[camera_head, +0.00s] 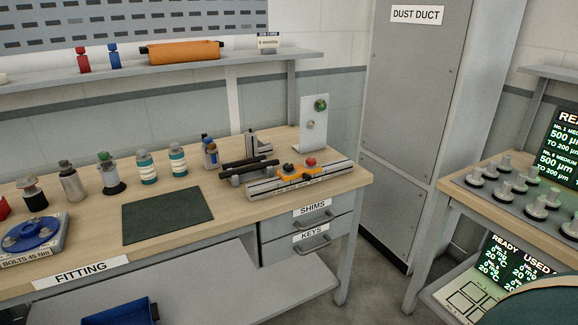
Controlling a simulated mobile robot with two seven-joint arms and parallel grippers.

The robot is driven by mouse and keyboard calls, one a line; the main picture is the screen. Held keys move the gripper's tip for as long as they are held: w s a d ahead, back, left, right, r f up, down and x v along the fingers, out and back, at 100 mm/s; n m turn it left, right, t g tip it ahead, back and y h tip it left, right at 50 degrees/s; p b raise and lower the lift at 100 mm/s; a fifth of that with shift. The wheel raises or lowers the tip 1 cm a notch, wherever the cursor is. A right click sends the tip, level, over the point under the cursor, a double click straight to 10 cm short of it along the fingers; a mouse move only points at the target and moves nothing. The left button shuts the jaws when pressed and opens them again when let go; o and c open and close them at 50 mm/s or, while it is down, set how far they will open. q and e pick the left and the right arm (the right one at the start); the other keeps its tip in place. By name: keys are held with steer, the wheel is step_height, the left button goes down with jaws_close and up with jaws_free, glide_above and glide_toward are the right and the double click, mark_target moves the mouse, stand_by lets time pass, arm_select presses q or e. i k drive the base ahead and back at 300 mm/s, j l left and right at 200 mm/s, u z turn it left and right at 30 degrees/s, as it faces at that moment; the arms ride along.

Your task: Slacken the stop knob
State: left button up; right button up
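A grey slotted rail fixture (262,189) lies on the right end of the wooden bench (240,217). An orange slide piece (301,176) sits on it, with a dark knob (288,168) and a red knob (310,161) on top. I cannot tell which knob is the stop knob, or how tight either is. Behind the rail stands an upright grey plate (314,140) with a green knob (320,104) and a small metal knob (310,125). Neither of my grippers is in view.
Dark bars (248,166) lie just left of the rail. A dark green mat (167,216) is clear; several bottles stand behind it. A blue round fixture (29,233) is at the left. A grey cabinet (408,100) and a second bench (452,190) stand right.

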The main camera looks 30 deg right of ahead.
mark_target(288, 167)
steer(key=i+z, duration=0.15)
steer(key=z, duration=1.65)
steer(key=i+j+z, duration=0.1)
steer(key=j+z, duration=0.45)
steer(key=z, duration=0.15)
steer(key=j+z, duration=0.4)
steer(key=i+l, duration=0.05)
